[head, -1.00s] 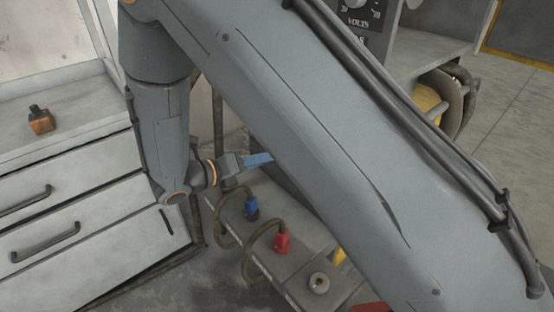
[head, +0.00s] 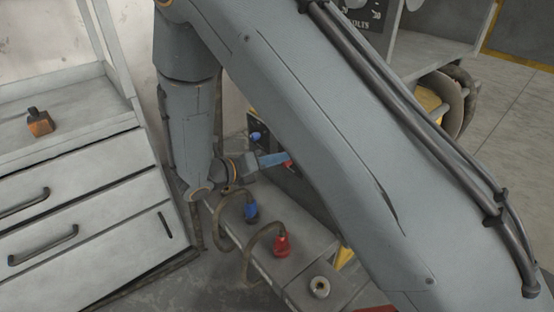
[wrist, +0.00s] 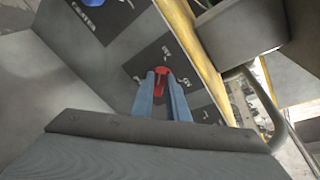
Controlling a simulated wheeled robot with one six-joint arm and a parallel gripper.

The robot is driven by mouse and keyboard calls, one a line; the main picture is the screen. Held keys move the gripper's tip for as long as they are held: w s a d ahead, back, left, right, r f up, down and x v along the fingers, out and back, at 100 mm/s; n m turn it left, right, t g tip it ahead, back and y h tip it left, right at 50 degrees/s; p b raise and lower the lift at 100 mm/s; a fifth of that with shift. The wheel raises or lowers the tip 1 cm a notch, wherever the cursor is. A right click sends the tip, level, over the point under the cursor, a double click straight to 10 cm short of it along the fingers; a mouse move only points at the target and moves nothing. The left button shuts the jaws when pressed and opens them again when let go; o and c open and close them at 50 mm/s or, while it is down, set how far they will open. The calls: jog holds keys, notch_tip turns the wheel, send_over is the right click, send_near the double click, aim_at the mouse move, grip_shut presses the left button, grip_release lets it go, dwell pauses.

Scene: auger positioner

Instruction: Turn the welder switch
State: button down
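The red welder switch (wrist: 161,79) sits on a dark label plate on the welder's front panel in the wrist view. My gripper (wrist: 161,76) has its two blue fingers apart, with the tips on either side of the red switch. I cannot tell whether they touch it. In the head view my gripper (head: 285,157) points right at the panel, and a bit of the red switch (head: 289,163) shows at the fingertips. My arm hides most of the welder there.
A blue plug (head: 251,211) and a red plug (head: 281,245) with cables stand on the ledge below my gripper. A blue knob (head: 256,135) is on the panel above. A drawer cabinet (head: 90,215) stands at the left. A curved metal rail (wrist: 268,105) is right of the panel.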

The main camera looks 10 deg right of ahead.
jog(key=shift+s+m, duration=0.1)
jog(key=shift+m, duration=0.2)
jog(key=shift+s+d+f+m+t+y+b, duration=0.15)
jog(key=shift+m+t+b, duration=0.65)
jog(key=shift+m, duration=1.55)
jog(key=shift+s+d+f+m+t+y+b, duration=0.15)
jog(key=shift+m+t+b, duration=0.3)
jog(key=shift+m+t, duration=1.3)
jog(key=shift+s+d+f+m+t+b, duration=0.2)
jog(key=shift+m+b, duration=0.45)
jog(key=shift+m, duration=2.35)
jog(key=shift+a+r, duration=0.1)
jog(key=c, duration=1.7)
grip_release()
jog(key=shift+s+a, duration=0.1)
